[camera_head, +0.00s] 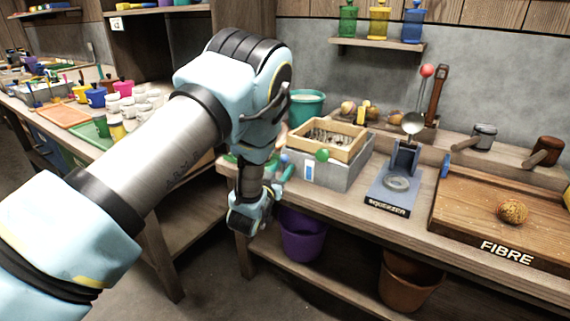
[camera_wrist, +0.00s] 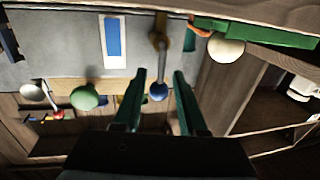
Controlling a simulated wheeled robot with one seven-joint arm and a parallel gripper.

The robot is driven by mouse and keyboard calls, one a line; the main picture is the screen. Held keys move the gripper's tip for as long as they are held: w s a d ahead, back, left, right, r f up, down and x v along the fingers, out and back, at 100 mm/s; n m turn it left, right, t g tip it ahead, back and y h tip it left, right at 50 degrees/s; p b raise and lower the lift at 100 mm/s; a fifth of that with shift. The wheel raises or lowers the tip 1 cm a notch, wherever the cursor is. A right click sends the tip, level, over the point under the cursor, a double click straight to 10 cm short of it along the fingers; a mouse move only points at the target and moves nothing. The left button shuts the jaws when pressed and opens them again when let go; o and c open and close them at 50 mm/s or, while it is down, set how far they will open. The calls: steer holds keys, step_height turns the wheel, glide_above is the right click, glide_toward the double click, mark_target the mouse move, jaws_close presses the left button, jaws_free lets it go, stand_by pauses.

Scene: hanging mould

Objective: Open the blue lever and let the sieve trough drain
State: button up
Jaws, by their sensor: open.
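The sieve trough (camera_head: 345,172) is a grey box with a wooden sieve frame (camera_head: 337,133) on top, on the workbench right of my arm. Its grey wall with a blue-marked label fills the upper left of the wrist view (camera_wrist: 60,52). The blue lever shows as a blue ball knob (camera_wrist: 157,91) on a thin shaft below a brass pivot; its knob also shows in the head view (camera_head: 284,158). A green knob (camera_head: 322,155) sits on the trough's front, also in the wrist view (camera_wrist: 85,97). My gripper (camera_wrist: 160,74) is open, the blue knob appearing between its fingers; contact cannot be told.
A green tray (camera_wrist: 255,33) with a pale ball knob (camera_wrist: 225,48) lies close beside the trough. A squeezer (camera_head: 388,196) and the fibre board (camera_head: 480,215) stand to the right. A purple bucket (camera_head: 302,238) is below the bench edge. A teal pot (camera_head: 306,106) stands behind the trough.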

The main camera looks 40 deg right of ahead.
steer(key=shift+x, duration=1.15)
jaws_close()
stand_by(0.6)
